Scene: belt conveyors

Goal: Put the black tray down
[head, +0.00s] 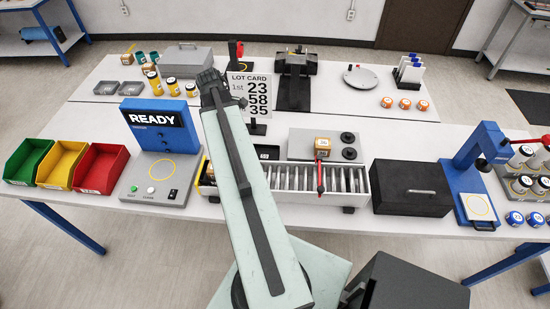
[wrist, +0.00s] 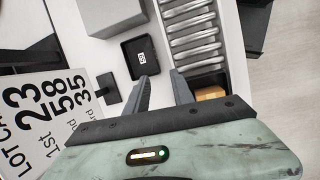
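The black tray (wrist: 130,52) is small and square with a white label. It lies flat on the white tabletop beside the roller conveyor. In the head view the tray (head: 266,152) is partly hidden behind my arm. My gripper (wrist: 162,74) has its two fingers apart, with only bare tabletop showing between them. The left fingertip overlaps the tray's near corner in the wrist view; I cannot tell whether they touch. In the head view my gripper (head: 211,84) is raised at the end of the arm, its fingers hard to make out.
The roller conveyor (wrist: 193,42) runs right of the tray in the wrist view, with an orange-yellow box (wrist: 209,94) at its near end. The lot card (head: 250,97) stands behind the tray. A blue READY station (head: 160,125) is to the left, and a black case (head: 412,190) to the right.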

